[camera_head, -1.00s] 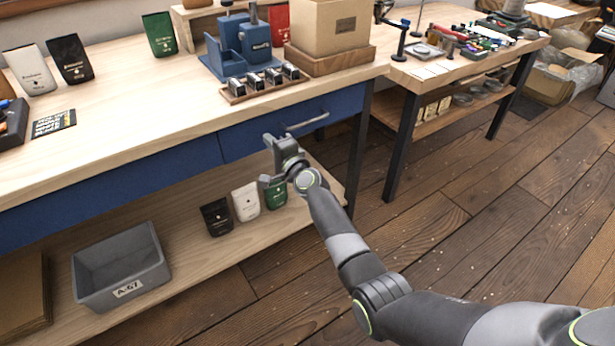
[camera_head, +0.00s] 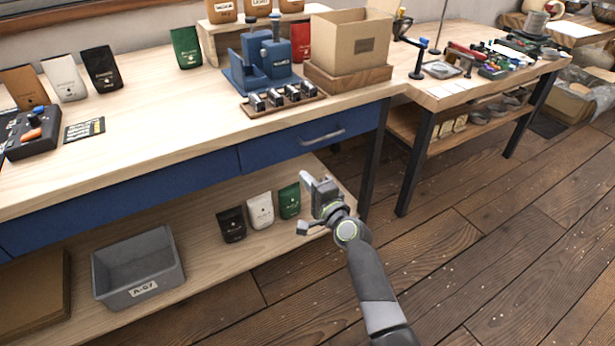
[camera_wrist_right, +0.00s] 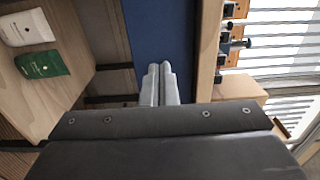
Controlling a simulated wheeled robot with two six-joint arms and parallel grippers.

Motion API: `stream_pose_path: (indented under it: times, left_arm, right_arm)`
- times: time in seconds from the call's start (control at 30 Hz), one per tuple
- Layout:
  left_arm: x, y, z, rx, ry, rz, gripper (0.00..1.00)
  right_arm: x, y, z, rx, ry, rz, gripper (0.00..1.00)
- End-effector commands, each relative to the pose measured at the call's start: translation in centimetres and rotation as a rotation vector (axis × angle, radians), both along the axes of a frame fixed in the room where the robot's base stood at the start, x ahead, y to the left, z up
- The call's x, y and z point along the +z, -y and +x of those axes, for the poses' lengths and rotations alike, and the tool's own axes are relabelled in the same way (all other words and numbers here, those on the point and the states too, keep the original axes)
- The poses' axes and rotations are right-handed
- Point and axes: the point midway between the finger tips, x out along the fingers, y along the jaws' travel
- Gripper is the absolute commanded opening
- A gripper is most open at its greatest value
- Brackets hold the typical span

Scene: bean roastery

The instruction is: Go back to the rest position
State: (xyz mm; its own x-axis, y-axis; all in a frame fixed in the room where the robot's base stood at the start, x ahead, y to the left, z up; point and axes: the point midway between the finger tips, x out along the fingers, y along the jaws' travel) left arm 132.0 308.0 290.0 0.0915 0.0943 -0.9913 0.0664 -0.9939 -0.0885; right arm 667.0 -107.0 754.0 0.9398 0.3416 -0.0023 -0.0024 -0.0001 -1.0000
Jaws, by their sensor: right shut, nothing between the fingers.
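My right gripper (camera_head: 316,204) is in front of the workbench's blue drawer (camera_head: 300,137), below the drawer's metal handle (camera_head: 322,138) and apart from it. Its fingers are together with nothing between them, and they also show shut in the right wrist view (camera_wrist_right: 159,82). In the wrist view the blue drawer front (camera_wrist_right: 160,30) is beyond the fingertips. The drawer looks closed. My left gripper is not in view.
The workbench top (camera_head: 150,125) holds coffee bags, a blue machine (camera_head: 262,62) and a cardboard box (camera_head: 348,42). On the lower shelf (camera_head: 205,250) stand a grey bin (camera_head: 138,268) and three small bags (camera_head: 260,210).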

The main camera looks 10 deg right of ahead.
Motion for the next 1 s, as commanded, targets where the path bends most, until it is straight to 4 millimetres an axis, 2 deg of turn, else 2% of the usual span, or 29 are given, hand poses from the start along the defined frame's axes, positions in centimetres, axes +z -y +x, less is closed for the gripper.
stream_pose_path:
  times: [0.17,0.27,0.37,0.47,0.5,0.57,0.6,0.7,0.77,0.8,0.87,1.0]
  left_arm:
    - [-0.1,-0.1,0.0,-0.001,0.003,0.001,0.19]
    - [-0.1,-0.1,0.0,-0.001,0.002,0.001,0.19]
    - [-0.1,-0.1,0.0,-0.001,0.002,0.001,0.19]
    - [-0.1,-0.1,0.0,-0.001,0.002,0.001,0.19]
    - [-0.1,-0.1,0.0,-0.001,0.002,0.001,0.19]
    - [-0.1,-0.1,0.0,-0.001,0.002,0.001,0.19]
    - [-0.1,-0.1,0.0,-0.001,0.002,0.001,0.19]
    - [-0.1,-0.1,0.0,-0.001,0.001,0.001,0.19]
    - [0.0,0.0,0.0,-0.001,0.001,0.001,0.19]
    - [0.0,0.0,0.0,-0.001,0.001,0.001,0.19]
    - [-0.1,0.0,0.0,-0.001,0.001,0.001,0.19]
    - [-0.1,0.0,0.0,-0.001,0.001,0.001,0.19]
  right_arm:
    - [0.0,0.1,-0.4,0.000,-0.001,-0.001,0.00]
    - [-1.5,0.5,-0.8,-0.003,-0.022,-0.033,0.00]
    - [-5.5,1.4,-2.0,-0.008,-0.079,-0.127,0.00]
    - [-11.7,3.0,-4.6,-0.001,-0.172,-0.280,0.00]
    - [-14.3,3.8,-5.9,0.007,-0.213,-0.348,0.00]
    - [-18.3,5.0,-8.3,0.025,-0.277,-0.451,0.00]
    - [-20.8,5.8,-10.0,0.041,-0.318,-0.518,0.00]
    - [-26.5,7.8,-14.7,0.095,-0.421,-0.679,0.00]
    - [-29.7,9.0,-17.8,0.137,-0.483,-0.769,0.00]
    - [-31.8,9.9,-20.1,0.168,-0.524,-0.830,0.00]
    - [-34.5,11.1,-23.5,0.218,-0.582,-0.915,0.00]
    - [-40.0,14.0,-32.3,0.364,-0.716,-1.100,0.00]
